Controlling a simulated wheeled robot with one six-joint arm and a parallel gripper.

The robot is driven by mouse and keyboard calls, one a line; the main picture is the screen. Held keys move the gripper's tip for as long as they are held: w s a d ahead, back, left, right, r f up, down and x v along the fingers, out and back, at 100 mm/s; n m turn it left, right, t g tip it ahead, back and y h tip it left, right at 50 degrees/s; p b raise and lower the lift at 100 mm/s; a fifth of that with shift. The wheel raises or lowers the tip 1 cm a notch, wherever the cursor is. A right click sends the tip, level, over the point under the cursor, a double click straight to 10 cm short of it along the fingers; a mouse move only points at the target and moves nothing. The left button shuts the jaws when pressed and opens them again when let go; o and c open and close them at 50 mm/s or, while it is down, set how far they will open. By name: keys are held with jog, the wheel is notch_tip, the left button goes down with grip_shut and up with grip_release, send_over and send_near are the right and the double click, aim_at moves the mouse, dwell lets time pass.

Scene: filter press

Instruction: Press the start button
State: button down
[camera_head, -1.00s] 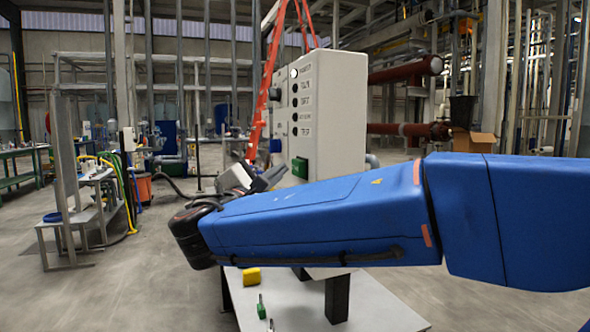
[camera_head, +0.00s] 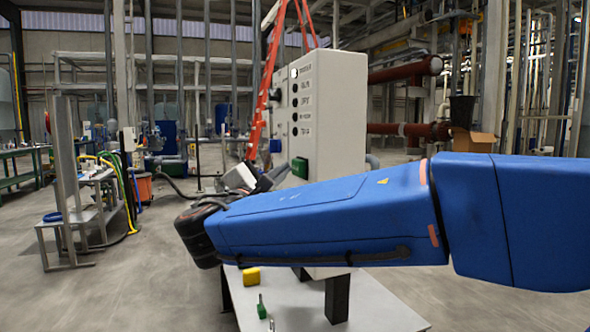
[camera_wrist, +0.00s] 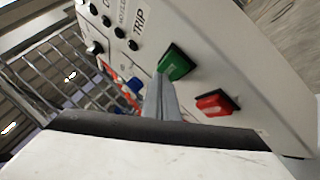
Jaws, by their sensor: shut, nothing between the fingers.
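The grey control cabinet (camera_head: 336,120) stands in the middle of the head view. A green button (camera_head: 300,167) sits low on its face; it also shows in the wrist view (camera_wrist: 176,62), tilted, with a red button (camera_wrist: 215,103) beside it. I see no readable "start" label on either. My gripper (camera_head: 282,172) is shut and empty, just left of and slightly below the green button in the head view. In the wrist view its grey fingers (camera_wrist: 158,82) point at the panel, just left of the green button. I cannot tell whether they touch it. The red button is hidden in the head view.
Black knobs and labels, one reading TRIP (camera_wrist: 134,23), are on the same panel. A pale table (camera_head: 385,308) below the cabinet holds a yellow block (camera_head: 251,276) and a small green item (camera_head: 261,308). An orange ladder (camera_head: 265,95) stands behind.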

jog(key=shift+w+d, duration=0.2)
jog(key=shift+d, duration=0.35)
dwell(0.9)
jog(key=shift+a, duration=0.1)
jog(key=shift+s+a, duration=0.3)
jog(key=shift+a, duration=0.55)
jog(key=shift+a, duration=0.1)
jog(key=a, duration=0.2)
jog(key=s+a, duration=0.1)
jog(key=a, duration=0.1)
jog(key=shift+s+a, duration=0.2)
jog(key=shift+a, duration=0.1)
dwell(0.7)
